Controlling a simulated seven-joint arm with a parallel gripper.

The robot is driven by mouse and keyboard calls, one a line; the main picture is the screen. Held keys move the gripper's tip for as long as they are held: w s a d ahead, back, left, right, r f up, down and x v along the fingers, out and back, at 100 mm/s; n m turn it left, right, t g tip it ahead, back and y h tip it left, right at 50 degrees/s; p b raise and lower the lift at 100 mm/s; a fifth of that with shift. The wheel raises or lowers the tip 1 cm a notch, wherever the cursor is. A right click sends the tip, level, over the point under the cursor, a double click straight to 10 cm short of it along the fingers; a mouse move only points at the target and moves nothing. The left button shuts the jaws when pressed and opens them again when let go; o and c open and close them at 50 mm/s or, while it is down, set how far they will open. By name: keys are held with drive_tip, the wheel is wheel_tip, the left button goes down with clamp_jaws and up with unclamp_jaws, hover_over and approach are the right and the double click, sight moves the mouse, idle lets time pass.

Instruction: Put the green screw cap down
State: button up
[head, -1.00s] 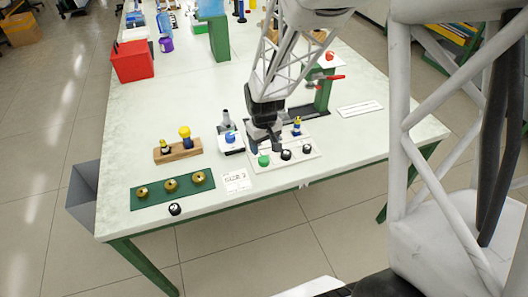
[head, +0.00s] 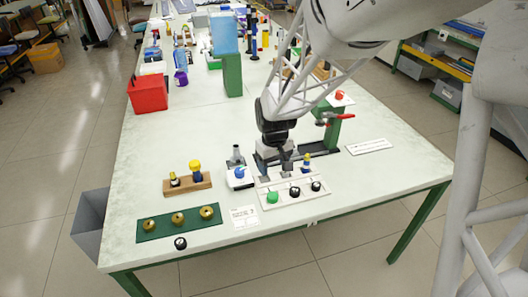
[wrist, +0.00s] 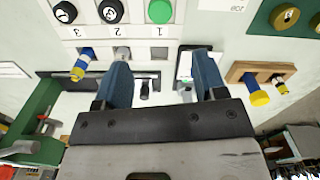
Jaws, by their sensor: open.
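The green screw cap (head: 272,197) sits at the front left of a white numbered plate (head: 285,200). In the wrist view the cap (wrist: 160,11) is at the top, above the number 1 on the plate (wrist: 140,33). My gripper (head: 285,166) is above the back part of the plate, behind the cap and apart from it. In the wrist view my gripper's blue fingers (wrist: 162,72) are spread wide with nothing held between them.
Two black caps (head: 295,191) (head: 316,186) share the plate. A blue-and-yellow piece (head: 306,161) stands at its back. A white holder with a blue top (head: 240,177) is left of it.

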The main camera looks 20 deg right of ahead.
drive_tip(key=s+a+r+m+t, duration=0.1)
drive_tip(key=s+r, duration=0.7)
drive_tip(key=s, duration=0.3)
drive_tip(key=s+a+r+m+t, duration=0.1)
drive_tip(key=s+a+r, duration=0.1)
drive_tip(key=s+r, duration=0.7)
drive_tip(key=shift+s+t, duration=0.3)
drive_tip(key=shift+s, duration=1.45)
drive_tip(key=shift+w, duration=0.1)
drive_tip(key=shift+c, duration=0.3)
